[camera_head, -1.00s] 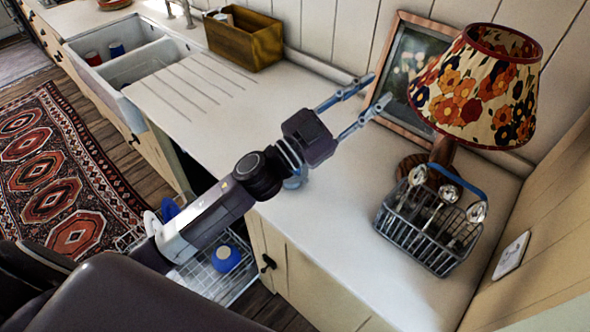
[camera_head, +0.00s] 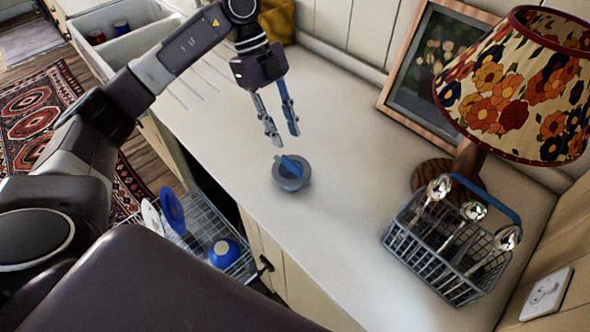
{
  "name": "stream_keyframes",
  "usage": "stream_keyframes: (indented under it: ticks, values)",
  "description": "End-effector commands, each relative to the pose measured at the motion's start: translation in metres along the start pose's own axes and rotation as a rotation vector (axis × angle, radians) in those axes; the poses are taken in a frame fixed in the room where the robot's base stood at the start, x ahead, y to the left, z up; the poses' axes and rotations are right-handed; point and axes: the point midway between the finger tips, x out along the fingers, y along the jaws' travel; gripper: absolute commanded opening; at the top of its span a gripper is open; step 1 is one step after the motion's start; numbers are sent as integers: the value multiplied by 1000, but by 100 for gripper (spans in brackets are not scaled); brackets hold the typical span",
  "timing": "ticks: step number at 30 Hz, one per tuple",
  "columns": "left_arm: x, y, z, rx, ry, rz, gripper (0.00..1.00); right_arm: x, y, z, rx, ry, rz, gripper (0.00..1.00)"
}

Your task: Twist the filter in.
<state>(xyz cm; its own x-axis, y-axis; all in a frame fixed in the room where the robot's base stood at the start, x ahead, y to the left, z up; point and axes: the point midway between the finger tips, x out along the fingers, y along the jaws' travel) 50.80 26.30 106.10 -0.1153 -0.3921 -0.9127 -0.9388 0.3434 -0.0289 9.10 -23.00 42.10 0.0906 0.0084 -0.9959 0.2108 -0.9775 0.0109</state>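The filter (camera_head: 291,183) is a small grey-blue round piece with a blue grip across its top. It rests on the white countertop (camera_head: 335,235), near the middle of the view. My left gripper (camera_head: 282,142) hangs above and just behind it, fingers pointing down. The two fingers are apart with nothing between them, and their tips do not touch the filter. My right gripper is not in view. No seat for the filter can be made out.
A grey cutlery basket (camera_head: 420,262) with several spoons and a blue handle stands at the right. Behind it is a floral lamp (camera_head: 510,85) and a framed picture (camera_head: 425,75). A pulled-out dish rack (camera_head: 222,225) with blue dishes is below the counter's front edge.

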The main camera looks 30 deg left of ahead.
Motion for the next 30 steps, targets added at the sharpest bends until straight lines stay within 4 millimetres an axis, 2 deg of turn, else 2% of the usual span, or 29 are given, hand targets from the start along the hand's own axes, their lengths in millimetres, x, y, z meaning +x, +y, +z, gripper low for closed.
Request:
stream_keyframes:
  ticks: [2,5,11,17,21,30]
  values:
    - [-2,5,8,-25,-24,18,27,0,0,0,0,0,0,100]
    - [4,8,9,-32,-30,27,27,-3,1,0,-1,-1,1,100]
    - [25,9,7,-29,-28,26,27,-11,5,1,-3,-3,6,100]
    - [51,12,-1,-27,-25,27,27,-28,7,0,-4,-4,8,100]
    - [68,12,1,-28,-25,24,27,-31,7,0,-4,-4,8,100]
    - [74,11,2,-26,-26,22,26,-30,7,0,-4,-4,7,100]
